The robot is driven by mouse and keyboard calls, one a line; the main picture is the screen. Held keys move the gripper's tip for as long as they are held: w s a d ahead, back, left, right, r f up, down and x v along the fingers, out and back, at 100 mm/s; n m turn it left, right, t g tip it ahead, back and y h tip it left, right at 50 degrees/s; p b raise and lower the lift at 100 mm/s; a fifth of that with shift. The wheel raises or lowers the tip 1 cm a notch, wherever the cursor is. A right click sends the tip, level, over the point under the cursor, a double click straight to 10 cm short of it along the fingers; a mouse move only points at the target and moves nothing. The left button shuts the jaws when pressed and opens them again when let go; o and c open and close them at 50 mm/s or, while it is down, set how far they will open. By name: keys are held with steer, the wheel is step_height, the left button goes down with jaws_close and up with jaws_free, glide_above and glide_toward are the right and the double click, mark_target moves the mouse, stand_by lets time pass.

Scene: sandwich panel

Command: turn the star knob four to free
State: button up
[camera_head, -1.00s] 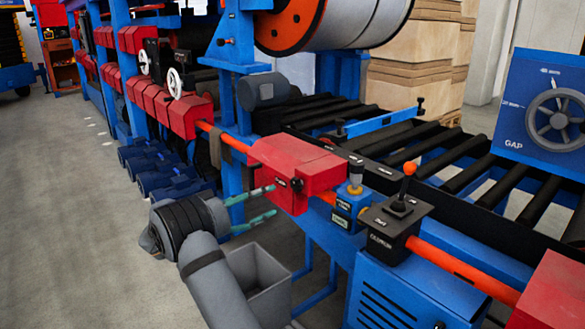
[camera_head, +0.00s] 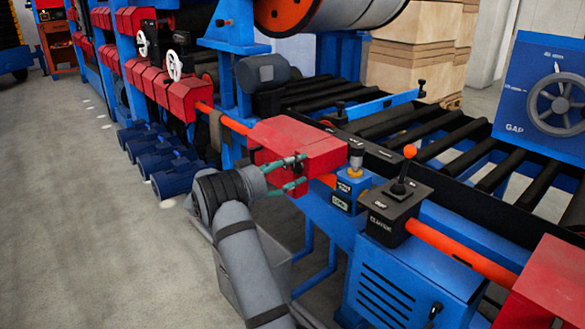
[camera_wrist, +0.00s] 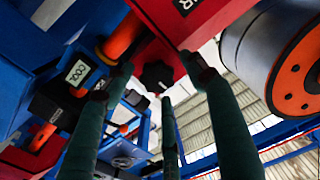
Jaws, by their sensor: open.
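A black star knob (camera_head: 298,169) sits on the lower front of the red box (camera_head: 290,135) on the orange rail. In the wrist view the knob (camera_wrist: 157,77) hangs under the red box (camera_wrist: 185,20), between the tips of my green fingers. My gripper (camera_head: 303,172) is open, its fingers pointing right at the box, one above and one below the knob. In the wrist view my gripper (camera_wrist: 160,76) has three fingers spread around the knob. I cannot tell whether any finger touches it. No number four is readable on the knob.
A blue box with a grey-topped button (camera_head: 350,185) and a black joystick box with an orange ball (camera_head: 402,208) stand right of the red box. A grey bin (camera_head: 277,277) is below my arm. A roller conveyor (camera_head: 390,125) lies behind.

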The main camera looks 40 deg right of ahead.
steer(key=shift+c, duration=0.8)
steer(key=shift+w+r, duration=0.1)
steer(key=shift+w, duration=0.05)
steer(key=c, duration=1)
